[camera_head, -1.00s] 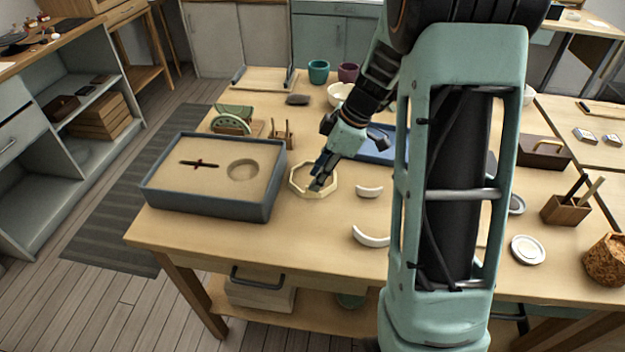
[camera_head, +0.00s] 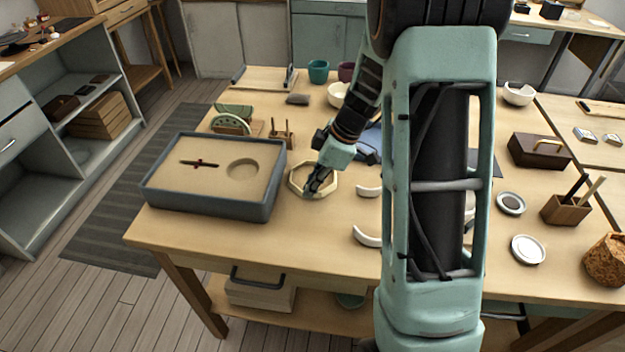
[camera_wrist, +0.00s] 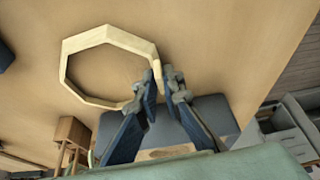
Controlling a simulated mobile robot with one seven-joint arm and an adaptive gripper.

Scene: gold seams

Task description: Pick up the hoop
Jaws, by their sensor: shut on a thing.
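The hoop (camera_head: 330,178) is a pale wooden ring with several flat sides, on the table beside the grey tray. In the wrist view the hoop (camera_wrist: 80,44) shows almost whole. My gripper (camera_head: 312,192) is at the hoop's near side in the head view. In the wrist view my gripper (camera_wrist: 158,80) has one finger on each side of the hoop's wall, shut on it. The fingers hide a short part of the rim. I cannot tell whether the hoop is clear of the tabletop.
A grey tray (camera_head: 212,208) with a sand-coloured inside stands close on the left. White curved pieces (camera_head: 368,236) lie to the right. A small wooden rack (camera_head: 283,139) stands behind. The table's front edge (camera_head: 300,262) is near.

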